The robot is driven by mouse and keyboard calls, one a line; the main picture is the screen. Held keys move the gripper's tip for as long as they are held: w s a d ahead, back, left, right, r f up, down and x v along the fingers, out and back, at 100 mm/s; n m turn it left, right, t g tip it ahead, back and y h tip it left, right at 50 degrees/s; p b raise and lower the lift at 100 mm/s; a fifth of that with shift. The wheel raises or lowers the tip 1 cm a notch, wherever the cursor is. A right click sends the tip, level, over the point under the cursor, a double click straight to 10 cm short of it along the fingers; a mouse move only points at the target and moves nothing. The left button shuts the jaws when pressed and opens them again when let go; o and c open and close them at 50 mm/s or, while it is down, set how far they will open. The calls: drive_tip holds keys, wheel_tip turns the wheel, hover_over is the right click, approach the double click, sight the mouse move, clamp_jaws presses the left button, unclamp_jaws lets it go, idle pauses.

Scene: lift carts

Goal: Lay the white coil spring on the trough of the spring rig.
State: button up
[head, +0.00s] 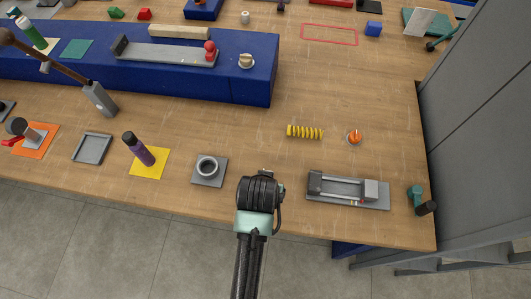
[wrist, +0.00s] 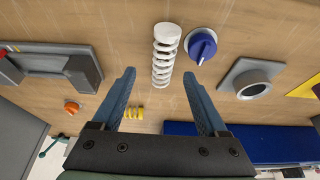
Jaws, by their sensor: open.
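The white coil spring (wrist: 163,58) lies on the wooden table in the wrist view, its lower end between the fingertips in the picture. I cannot tell how far above it the fingers are. My gripper (wrist: 159,74) is open and holds nothing. In the head view my wrist (head: 258,193) hides the fingers, and the white spring is not visible there. The spring rig (head: 318,184) stands near the table's front edge, right of my wrist. It has a grey base with end blocks and a trough between them. It also shows, cut off, in the wrist view (wrist: 85,73).
A grey ring fixture (head: 207,168) stands left of my wrist. A yellow spring (head: 305,132) and an orange knob (head: 355,137) lie behind the rig. A teal-and-black piece (head: 416,198) stands to its right.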

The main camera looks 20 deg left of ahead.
drive_tip(key=shift+a+x, duration=0.2)
drive_tip(key=shift+x, duration=1.75)
clamp_jaws()
